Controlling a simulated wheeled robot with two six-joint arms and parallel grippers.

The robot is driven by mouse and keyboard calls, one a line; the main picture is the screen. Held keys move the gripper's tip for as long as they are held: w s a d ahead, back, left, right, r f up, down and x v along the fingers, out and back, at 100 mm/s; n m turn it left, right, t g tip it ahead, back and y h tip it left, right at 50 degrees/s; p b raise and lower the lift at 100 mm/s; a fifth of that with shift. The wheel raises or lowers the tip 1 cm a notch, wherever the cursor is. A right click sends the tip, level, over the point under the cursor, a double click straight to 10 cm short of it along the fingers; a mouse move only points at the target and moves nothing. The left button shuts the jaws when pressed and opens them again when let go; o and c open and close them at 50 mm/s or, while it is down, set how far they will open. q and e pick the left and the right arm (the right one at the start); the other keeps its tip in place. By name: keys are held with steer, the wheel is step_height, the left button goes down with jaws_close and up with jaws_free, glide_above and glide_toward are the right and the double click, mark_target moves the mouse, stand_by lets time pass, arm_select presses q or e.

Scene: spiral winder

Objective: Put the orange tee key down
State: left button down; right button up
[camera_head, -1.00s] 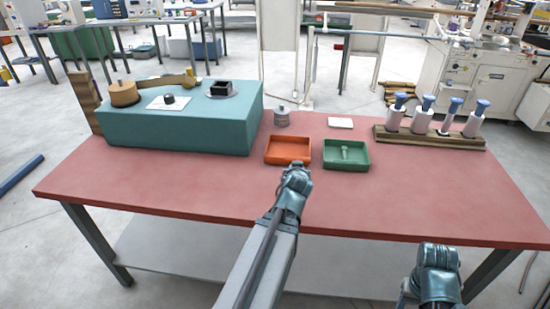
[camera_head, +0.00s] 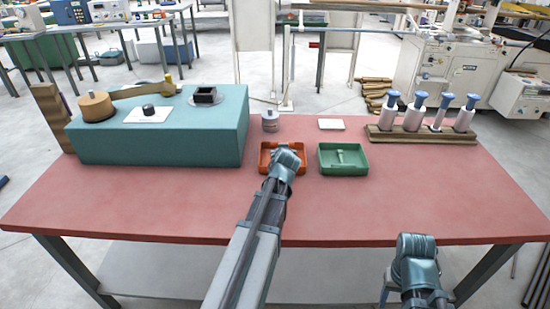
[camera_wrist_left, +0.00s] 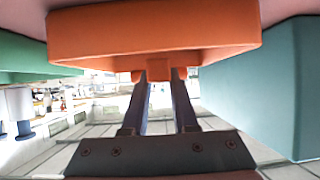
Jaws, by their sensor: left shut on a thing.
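My left gripper (camera_wrist_left: 163,75) is shut on the orange tee key (camera_wrist_left: 160,73), whose orange part shows between and beside the fingertips in the left wrist view. The orange tray (camera_wrist_left: 150,45) fills the top of that view, close to the fingertips; I cannot tell whether the key touches it. In the head view the left arm reaches the orange tray (camera_head: 265,149), and its wrist covers the tray's right front part. The fingers and key are hidden there. My right arm is at the lower right, off the table's front edge; its fingers cannot be made out.
A green tray (camera_head: 326,170) holding a small T-shaped piece (camera_head: 341,157) stands to the right. A teal machine block (camera_head: 165,145) is to the left. A grey cylinder (camera_head: 270,123), white pad (camera_head: 331,124) and wooden bottle rack (camera_head: 420,137) stand behind. The red tabletop's front is mostly clear.

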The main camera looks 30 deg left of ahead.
arm_select(q)
steer(key=shift+d, duration=0.1)
steer(key=shift+f+b, duration=0.35)
steer(key=shift+b, duration=0.05)
step_height(320, 180, down, 3)
steer(key=b, duration=0.2)
steer(key=shift+r+b, duration=0.1)
steer(key=shift+b, duration=0.25)
steer(key=c, duration=0.7)
jaws_free()
